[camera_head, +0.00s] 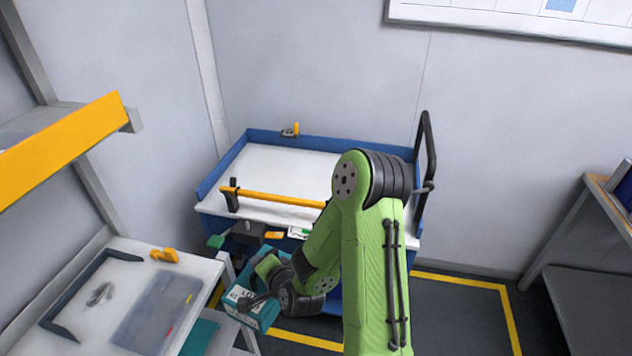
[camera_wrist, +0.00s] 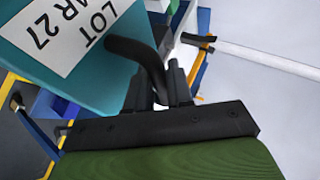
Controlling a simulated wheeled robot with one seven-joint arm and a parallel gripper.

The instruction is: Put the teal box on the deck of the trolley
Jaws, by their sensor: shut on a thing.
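The teal box (camera_head: 267,315) with a white "LOT" label is held low, in front of the trolley's left part and beside the left bench. My gripper (camera_head: 262,292) is shut on it; my green arm hides part of the box. In the wrist view the teal box (camera_wrist: 112,68) fills the upper left, its label reading "LOT" and "AR 27", against the dark fingers of my gripper (camera_wrist: 158,75). The trolley (camera_head: 225,170) has a white deck (camera_head: 290,165) with blue rims, a yellow bar across its front side and a black handle at right. The visible deck is bare.
A yellow clip-like item (camera_head: 291,130) sits on the trolley's back rim. A white bench (camera_head: 105,275) with a clear tray stands at left, under a yellow-edged shelf (camera_head: 65,140). Small items (camera_head: 274,235) show below the trolley's front edge. A grey shelf unit (camera_head: 590,290) stands at right.

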